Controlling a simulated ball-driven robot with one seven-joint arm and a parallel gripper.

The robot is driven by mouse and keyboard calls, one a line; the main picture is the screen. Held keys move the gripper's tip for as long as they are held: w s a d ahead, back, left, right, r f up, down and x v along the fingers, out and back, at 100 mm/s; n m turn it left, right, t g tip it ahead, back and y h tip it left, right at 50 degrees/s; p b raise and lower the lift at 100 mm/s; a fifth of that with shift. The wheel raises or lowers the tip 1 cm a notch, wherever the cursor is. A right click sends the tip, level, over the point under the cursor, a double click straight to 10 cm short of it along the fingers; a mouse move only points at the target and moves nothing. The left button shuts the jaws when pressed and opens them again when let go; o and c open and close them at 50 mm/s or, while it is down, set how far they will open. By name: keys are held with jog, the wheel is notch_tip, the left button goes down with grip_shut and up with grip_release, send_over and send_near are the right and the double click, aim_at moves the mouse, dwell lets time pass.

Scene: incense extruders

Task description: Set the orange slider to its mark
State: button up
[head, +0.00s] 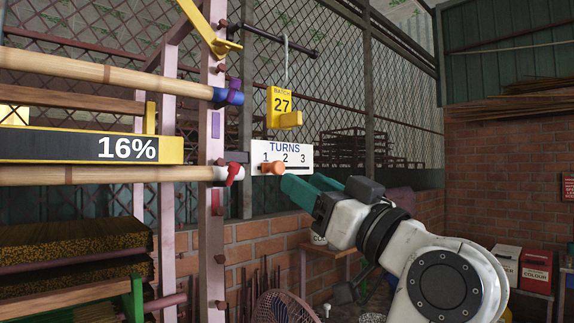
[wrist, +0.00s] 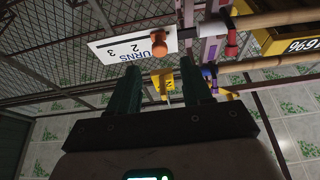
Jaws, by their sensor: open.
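The orange slider (head: 273,168) sits at the left part of a white TURNS board (head: 297,153), below the number 1 of 1, 2, 3. A dark slot runs to its right. In the wrist view the board (wrist: 118,48) appears turned, with the orange slider (wrist: 158,48) near its right end. My gripper (head: 300,183) has teal fingers and is just right of and below the slider. In the wrist view the gripper (wrist: 165,74) is open, with nothing between its fingers; the slider lies ahead of the gap. I cannot tell whether a finger touches the board.
A yellow BATCH 27 tag (head: 283,105) hangs on a hook above the board. A pink post (head: 212,130) with bamboo poles (head: 110,76) and a 16% sign (head: 90,147) stands to the left. Wire mesh lies behind. A fan (head: 284,306) stands below.

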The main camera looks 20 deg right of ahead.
aim_at(280, 169)
jog(key=p+x, duration=0.1)
jog(key=x, duration=0.4)
jog(key=shift+w+a+r+p, duration=0.1)
jog(key=shift+w+r+p, duration=0.05)
jog(key=shift+w+p, duration=0.15)
grip_shut()
dwell(0.4)
